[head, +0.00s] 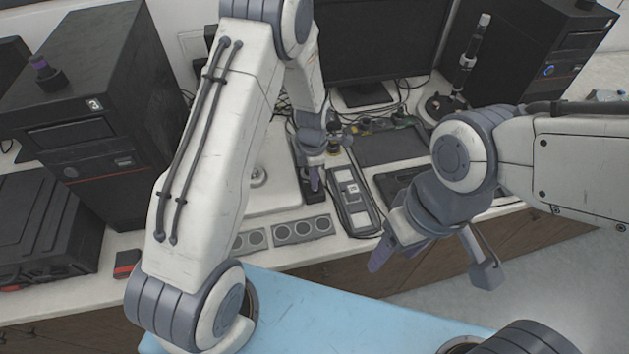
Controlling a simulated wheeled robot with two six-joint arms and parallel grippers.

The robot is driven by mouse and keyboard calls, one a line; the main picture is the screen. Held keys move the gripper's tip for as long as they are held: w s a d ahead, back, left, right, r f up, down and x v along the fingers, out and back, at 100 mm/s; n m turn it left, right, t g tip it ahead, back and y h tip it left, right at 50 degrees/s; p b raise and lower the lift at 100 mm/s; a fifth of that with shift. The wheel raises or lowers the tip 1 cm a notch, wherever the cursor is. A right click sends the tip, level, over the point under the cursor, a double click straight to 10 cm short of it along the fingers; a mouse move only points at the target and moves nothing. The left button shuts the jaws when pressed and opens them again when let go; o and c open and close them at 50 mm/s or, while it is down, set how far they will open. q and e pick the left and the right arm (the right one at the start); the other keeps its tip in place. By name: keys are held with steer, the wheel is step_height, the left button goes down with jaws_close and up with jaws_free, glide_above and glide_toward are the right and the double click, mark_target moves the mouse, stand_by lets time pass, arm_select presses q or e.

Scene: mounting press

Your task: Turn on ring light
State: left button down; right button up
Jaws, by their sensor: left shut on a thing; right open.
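My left gripper (314,183) points down at the back of the bench, over a narrow dark device (299,173). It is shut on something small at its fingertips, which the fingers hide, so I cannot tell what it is. A long dark unit with light panels (353,197) lies just right of it. No ring light can be clearly made out; a dark stand with a pale-topped upright tube (467,62) is at the back right. My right gripper (432,268) is open and empty in front of the bench edge, fingers spread wide.
Two black computer towers (85,110) (530,70) flank a dark monitor (370,40). A black case (45,230) lies at left. Grey blocks with round holes (303,230) sit near the front edge. Cables and small parts crowd the back. A light blue surface (330,315) is in front.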

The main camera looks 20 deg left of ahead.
arm_select(q)
steer(key=shift+s+f, duration=0.15)
steer(key=shift+s, duration=0.05)
steer(key=r+p, duration=0.4)
steer(key=r, duration=0.1)
steer(key=shift+w+r, duration=0.15)
steer(key=shift+w, duration=0.05)
steer(key=shift+w+r+b, duration=0.1)
steer(key=shift+r+b, duration=0.45)
steer(key=shift+b, duration=0.2)
step_height(320, 180, up, 8)
steer(key=b, duration=0.1)
